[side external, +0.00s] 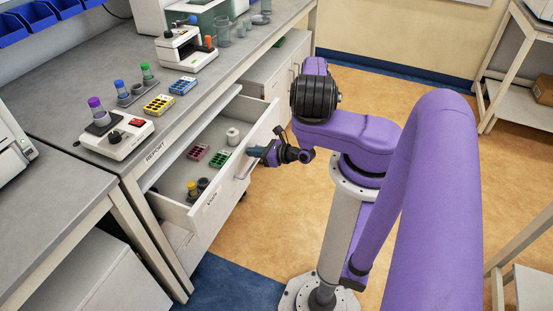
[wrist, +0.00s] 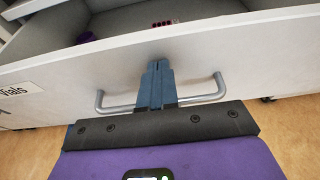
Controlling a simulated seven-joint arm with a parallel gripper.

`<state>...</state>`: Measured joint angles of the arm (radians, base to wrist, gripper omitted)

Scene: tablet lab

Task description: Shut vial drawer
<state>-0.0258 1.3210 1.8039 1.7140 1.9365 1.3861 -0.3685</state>
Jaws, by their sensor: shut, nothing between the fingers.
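The vial drawer (side external: 219,199) stands pulled out from under the bench, with racks and vials inside. In the wrist view its front panel (wrist: 200,58) carries a "Vials" label (wrist: 14,89) at the left and a metal bar handle (wrist: 218,92). My gripper (side external: 256,153) is at the drawer's front near the handle. In the wrist view its blue fingers (wrist: 157,66) are shut with nothing between them. They overlap the middle of the handle and point at the panel. I cannot tell whether the fingertips touch the panel.
Inside the drawer are a magenta rack (side external: 196,152), a green rack (side external: 221,158), a white jar (side external: 233,136) and small bottles (side external: 193,189). Floor (side external: 265,220) is open before the drawer.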

